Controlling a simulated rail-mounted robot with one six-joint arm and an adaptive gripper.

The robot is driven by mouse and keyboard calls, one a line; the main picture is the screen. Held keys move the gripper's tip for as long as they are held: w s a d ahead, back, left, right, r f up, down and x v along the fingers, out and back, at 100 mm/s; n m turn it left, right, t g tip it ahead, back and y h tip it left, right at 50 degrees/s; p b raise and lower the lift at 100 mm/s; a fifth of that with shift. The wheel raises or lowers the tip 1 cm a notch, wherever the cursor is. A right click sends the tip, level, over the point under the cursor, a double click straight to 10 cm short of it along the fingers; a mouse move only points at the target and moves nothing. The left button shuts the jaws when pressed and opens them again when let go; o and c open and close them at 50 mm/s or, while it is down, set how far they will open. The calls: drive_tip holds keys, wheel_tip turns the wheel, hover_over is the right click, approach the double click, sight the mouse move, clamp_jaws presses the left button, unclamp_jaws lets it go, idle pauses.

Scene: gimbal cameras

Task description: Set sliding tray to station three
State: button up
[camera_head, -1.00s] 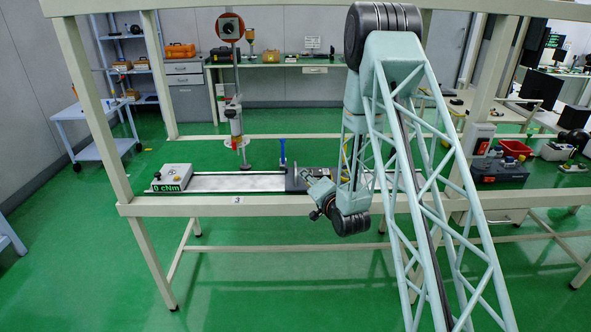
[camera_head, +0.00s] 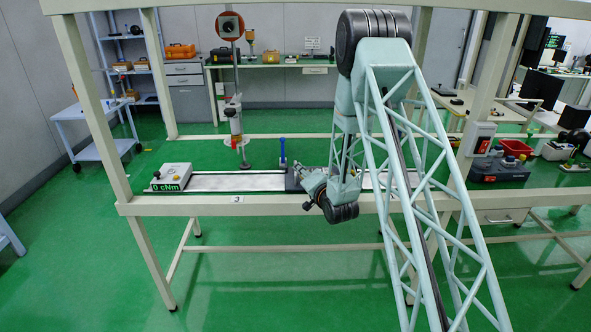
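A long pale rail (camera_head: 238,182) runs along the bench top. A dark block (camera_head: 292,181), which looks like the sliding tray, sits on it near the middle, partly hidden by my arm. A blue upright handle (camera_head: 283,150) stands at or just behind the block. A small label reading 3 (camera_head: 237,199) is on the bench's front edge, left of the block. My gripper (camera_head: 306,179) is at the block's right side. I cannot tell whether they touch, or whether the fingers are open or shut.
A grey box with a "0 cNm" display (camera_head: 171,178) stands at the rail's left end. A post with a round orange-rimmed target (camera_head: 230,26) rises behind the rail. Bench frame posts (camera_head: 95,110) stand at the sides. A dark unit (camera_head: 497,169) lies at right.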

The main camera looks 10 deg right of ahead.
drive_tip(key=shift+b+x, duration=0.6)
drive_tip(key=shift+x, duration=3.1)
drive_tip(key=shift+c, duration=0.2)
drive_tip(key=shift+f, duration=0.1)
clamp_jaws()
